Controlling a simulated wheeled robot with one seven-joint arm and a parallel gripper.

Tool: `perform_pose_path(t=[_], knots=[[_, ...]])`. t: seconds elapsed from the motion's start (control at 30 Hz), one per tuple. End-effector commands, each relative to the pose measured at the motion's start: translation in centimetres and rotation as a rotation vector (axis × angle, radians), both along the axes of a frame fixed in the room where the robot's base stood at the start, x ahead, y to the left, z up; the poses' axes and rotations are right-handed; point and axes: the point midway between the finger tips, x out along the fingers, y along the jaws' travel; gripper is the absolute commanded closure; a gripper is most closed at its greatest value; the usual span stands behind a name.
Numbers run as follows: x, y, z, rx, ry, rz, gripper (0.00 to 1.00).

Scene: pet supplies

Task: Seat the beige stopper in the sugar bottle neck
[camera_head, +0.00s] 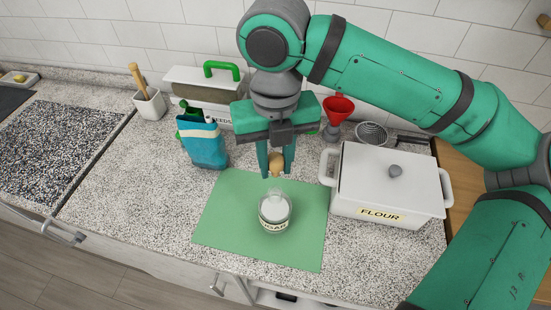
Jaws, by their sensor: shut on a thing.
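The sugar bottle (275,214) is a clear, round bottle with a pale label, standing upright on a green mat (225,215). The beige stopper (277,162) is between the fingers of my gripper (277,170). My gripper is shut on it and points down. The stopper is above the bottle neck, and a small gap appears to separate them. I cannot tell how exactly it lines up with the neck. The fingers hide part of the stopper's sides.
A white flour container (350,192) with a lid stands close on the right. A blue bag (205,147) stands at the left, before a seeds box (222,118). A red funnel (338,108) and a white pot (149,104) are behind. The mat's left part is bare.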

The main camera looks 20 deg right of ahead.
Motion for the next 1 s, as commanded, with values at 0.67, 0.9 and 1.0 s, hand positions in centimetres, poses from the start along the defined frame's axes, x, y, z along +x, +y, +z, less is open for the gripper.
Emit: perform_pose_path(t=[0.67, 0.9, 1.0], knots=[[0.0, 0.0, -4.9, 0.001, 0.002, 0.001, 0.96], [0.0, -0.1, -5.8, 0.000, 0.000, -0.001, 0.96], [0.0, -0.1, -5.9, 0.000, 0.000, -0.001, 0.96]])
